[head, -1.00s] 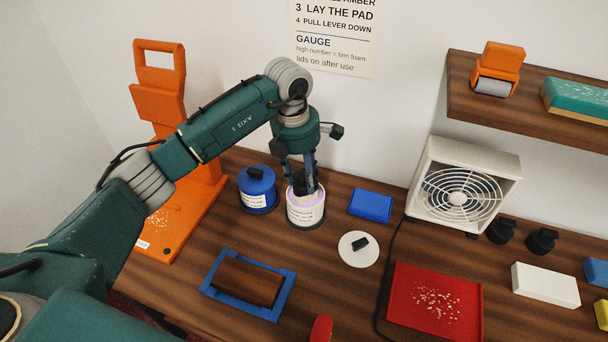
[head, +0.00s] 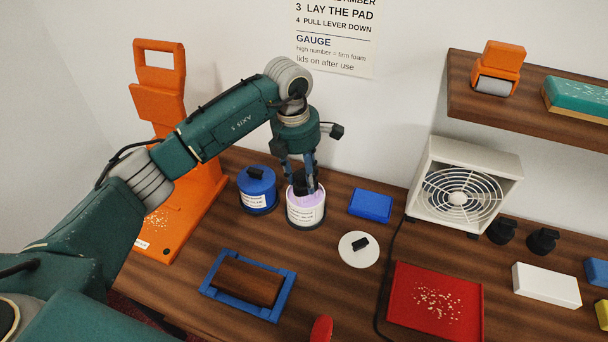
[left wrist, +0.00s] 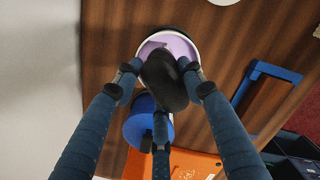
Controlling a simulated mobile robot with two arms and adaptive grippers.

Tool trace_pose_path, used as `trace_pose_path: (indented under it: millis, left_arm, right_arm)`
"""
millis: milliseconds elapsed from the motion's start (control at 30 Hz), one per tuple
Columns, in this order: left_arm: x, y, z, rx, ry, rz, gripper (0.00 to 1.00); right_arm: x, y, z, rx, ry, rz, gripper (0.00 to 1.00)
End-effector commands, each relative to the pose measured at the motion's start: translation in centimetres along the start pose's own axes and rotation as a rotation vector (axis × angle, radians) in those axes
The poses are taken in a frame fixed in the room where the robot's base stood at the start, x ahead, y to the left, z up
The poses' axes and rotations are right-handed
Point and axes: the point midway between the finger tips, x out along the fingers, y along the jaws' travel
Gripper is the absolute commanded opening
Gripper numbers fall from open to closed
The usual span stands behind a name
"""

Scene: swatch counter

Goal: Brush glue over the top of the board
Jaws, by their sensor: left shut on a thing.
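The board (head: 246,281) is a brown wooden slab lying in a blue frame (head: 219,295) at the front of the counter. An open white pot (head: 306,214) with a lilac inside stands behind it, to its right. My left gripper (head: 304,184) points down over this pot and is shut on a black brush handle (left wrist: 164,80). The brush's lower end is hidden in the pot. The pot's rim and lilac inside also show in the left wrist view (left wrist: 179,43). My right gripper is out of view.
A closed blue pot (head: 257,191) stands left of the open one. A white lid (head: 358,249) with a black knob lies to the right, near a blue block (head: 371,205). A red tray (head: 437,303), a fan (head: 462,190) and an orange press (head: 168,230) flank the area.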

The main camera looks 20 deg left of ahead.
Motion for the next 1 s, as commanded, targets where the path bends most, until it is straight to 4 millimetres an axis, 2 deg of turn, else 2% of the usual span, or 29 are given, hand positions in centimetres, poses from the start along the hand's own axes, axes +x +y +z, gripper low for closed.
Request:
trace_pose_path:
  millis: [167,1000]
  left_arm:
    - [-0.3,-0.1,0.0,0.0,0.003,-0.002,0.19]
    - [-6.9,0.0,0.8,-0.001,0.001,0.0,0.19]
  right_arm:
    - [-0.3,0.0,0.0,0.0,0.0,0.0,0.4]
    - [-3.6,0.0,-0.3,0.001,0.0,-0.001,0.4]
